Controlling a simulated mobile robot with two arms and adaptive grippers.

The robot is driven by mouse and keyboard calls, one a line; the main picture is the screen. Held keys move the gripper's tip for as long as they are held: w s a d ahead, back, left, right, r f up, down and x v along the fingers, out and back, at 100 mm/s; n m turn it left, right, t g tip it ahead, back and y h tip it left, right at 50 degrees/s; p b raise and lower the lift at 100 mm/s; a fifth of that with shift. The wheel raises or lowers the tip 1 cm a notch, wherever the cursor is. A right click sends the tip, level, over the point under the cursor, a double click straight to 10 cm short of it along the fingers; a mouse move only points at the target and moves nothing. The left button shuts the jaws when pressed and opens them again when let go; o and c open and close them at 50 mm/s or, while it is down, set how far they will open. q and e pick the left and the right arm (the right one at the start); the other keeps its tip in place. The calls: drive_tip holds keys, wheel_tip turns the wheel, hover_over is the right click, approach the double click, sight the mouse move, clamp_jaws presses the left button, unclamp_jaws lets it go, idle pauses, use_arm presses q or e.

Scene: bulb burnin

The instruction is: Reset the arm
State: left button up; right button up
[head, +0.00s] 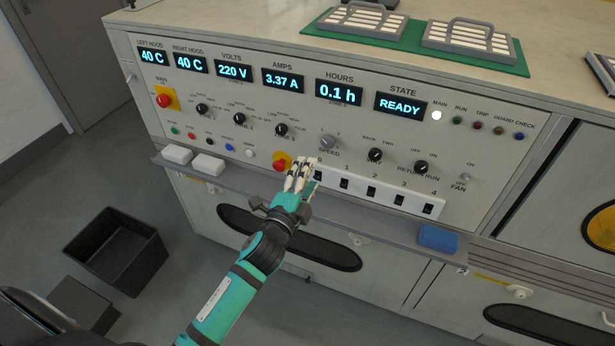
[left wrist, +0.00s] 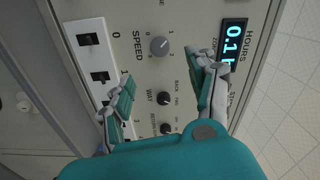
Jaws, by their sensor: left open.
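My left arm reaches in from the lower left of the head view, and its gripper (head: 300,172) is in front of the control panel (head: 225,110), near the white switch strip (head: 385,192). In the left wrist view the gripper (left wrist: 165,90) is open, its two fingers spread with nothing between them. Beyond the fingers are the speed knob (left wrist: 159,46), the way knob (left wrist: 164,98) and the switch strip (left wrist: 95,60). In the head view the gripper overlaps the strip's left end; I cannot tell whether it touches. The right gripper is not in view.
A red knob on yellow (head: 282,161) is beside the gripper. A black bin (head: 117,250) stands on the floor at left. Trays on a green mat (head: 335,30) lie on top.

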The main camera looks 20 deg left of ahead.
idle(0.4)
use_arm(q)
drive_tip(key=s+f+n+g, duration=0.25)
drive_tip(key=s+f, duration=0.25)
drive_tip(key=f, duration=0.7)
drive_tip(key=s+a+f+n+g, duration=0.1)
drive_tip(key=s+f+n+g, duration=0.2)
drive_tip(key=f, duration=0.8)
drive_tip(key=s+f+n+g, duration=0.1)
drive_tip(key=s+f+g, duration=0.35)
drive_tip(key=f, duration=0.75)
drive_tip(key=s+f+n+g, duration=0.2)
drive_tip(key=s+f, duration=0.4)
drive_tip(key=s, duration=0.6)
drive_tip(key=s+a+f+n+g, duration=0.1)
drive_tip(key=s+f+n+g, duration=0.1)
drive_tip(key=s+f, duration=0.5)
drive_tip(key=s+a+f+n+g, duration=0.1)
drive_tip(key=s+f+n+g, duration=0.2)
drive_tip(key=s, duration=1.4)
wheel_tip(320, 180, down, 3)
drive_tip(key=shift+s+a+f+y, duration=0.15)
drive_tip(key=shift+s+y, duration=0.1)
drive_tip(key=shift+y, duration=0.05)
